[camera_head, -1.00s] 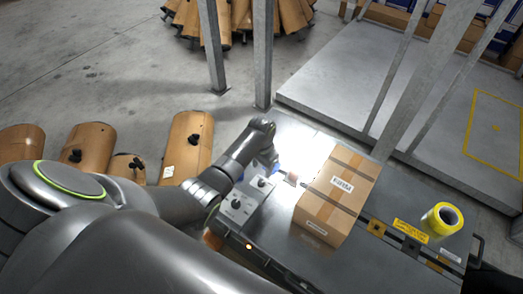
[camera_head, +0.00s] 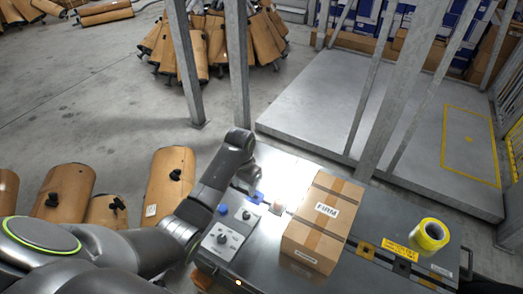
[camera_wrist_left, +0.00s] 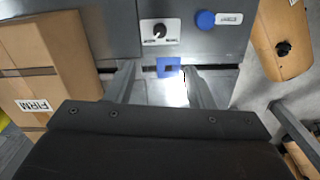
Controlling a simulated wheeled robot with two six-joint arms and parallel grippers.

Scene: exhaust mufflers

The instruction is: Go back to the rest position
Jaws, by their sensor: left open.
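My left arm reaches in from the left in the camera_head view, over the grey work table (camera_head: 362,283). My left gripper (camera_head: 250,188) points down near the table's far side, left of the cardboard box. In the left wrist view the two fingers of the gripper (camera_wrist_left: 160,82) stand apart, with nothing held between them. Beyond them are a blue square (camera_wrist_left: 168,67) and a panel with a black knob (camera_wrist_left: 159,30). My right gripper is not in view.
A taped cardboard box marked FIRM (camera_head: 322,222) stands on the table, with a yellow tape roll (camera_head: 430,235) to its right. A blue button (camera_head: 223,210) is left of the gripper. Brown mufflers (camera_head: 168,185) lie on the floor at left. Metal posts (camera_head: 238,60) rise behind the table.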

